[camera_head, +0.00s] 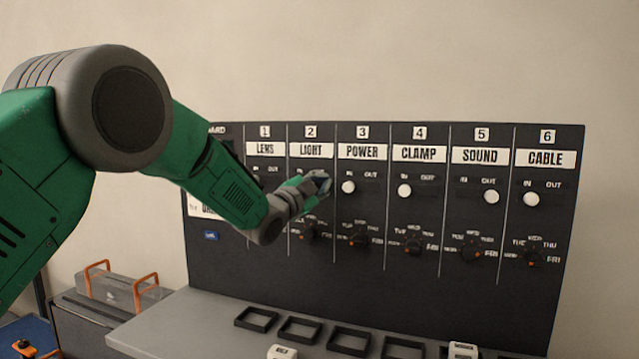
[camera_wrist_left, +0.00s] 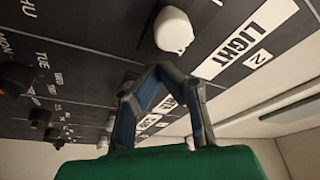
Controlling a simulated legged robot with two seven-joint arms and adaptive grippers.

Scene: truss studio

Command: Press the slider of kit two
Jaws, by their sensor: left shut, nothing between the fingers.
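A black upright panel (camera_head: 400,292) carries numbered columns. Column two has the label LIGHT (camera_head: 311,150), with a row marked IN and OUT below it. My left gripper (camera_head: 322,184) is in front of this row, shut and empty, and hides the knob of column two in the head view. In the left wrist view, a white round slider knob (camera_wrist_left: 173,30) sits beside the LIGHT label (camera_wrist_left: 240,42). The shut fingertips of my left gripper (camera_wrist_left: 165,72) are close to that knob; I cannot tell whether they touch it. My right gripper is not in view.
White knobs of POWER (camera_head: 348,187), CLAMP (camera_head: 404,190), SOUND (camera_head: 491,197) and CABLE (camera_head: 531,199) are to the right. Day dials, such as POWER's dial (camera_head: 358,238), lie below. A grey shelf (camera_head: 190,315) holds black frames (camera_head: 256,319). A case with orange handles (camera_head: 135,292) stands left.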

